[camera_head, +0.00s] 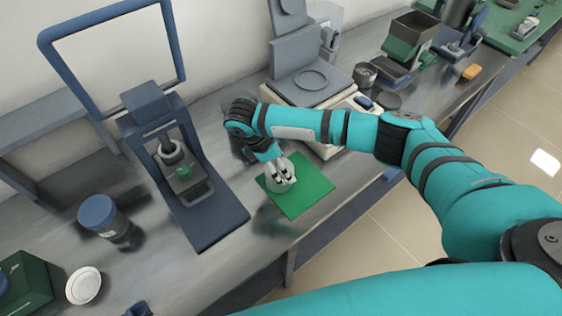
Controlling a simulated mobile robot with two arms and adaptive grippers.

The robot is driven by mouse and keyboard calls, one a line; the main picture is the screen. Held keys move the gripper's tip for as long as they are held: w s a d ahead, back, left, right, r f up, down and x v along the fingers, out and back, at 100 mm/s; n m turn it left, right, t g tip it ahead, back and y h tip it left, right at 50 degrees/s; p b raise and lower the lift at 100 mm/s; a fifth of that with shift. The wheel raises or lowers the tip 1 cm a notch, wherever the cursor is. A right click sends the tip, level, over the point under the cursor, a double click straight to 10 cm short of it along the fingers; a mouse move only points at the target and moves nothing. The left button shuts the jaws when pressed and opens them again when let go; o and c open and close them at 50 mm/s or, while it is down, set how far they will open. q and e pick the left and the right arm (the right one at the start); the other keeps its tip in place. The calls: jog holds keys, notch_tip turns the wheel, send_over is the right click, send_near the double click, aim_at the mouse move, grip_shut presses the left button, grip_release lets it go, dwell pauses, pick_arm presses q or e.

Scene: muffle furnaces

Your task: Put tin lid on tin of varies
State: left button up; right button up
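My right arm reaches in from the right, and its gripper (282,180) points down at the green mat (312,200) on the bench. The fingers look grey and small; I cannot tell whether they are open or shut, or whether they hold anything. A small round metal container (366,72), possibly the tin, stands right of the balance. I cannot identify either for certain. My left gripper is not in view.
A blue press-like stand (205,215) is left of the mat; a balance (310,80) is behind it. A blue-lidded jar (97,212), white dish (84,286) and green box (28,285) are at left. Bare bench surrounds the mat's front.

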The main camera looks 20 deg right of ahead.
jog(key=o, duration=1.1)
jog(key=shift+r+p, duration=3.5)
jog(key=shift+p, duration=0.55)
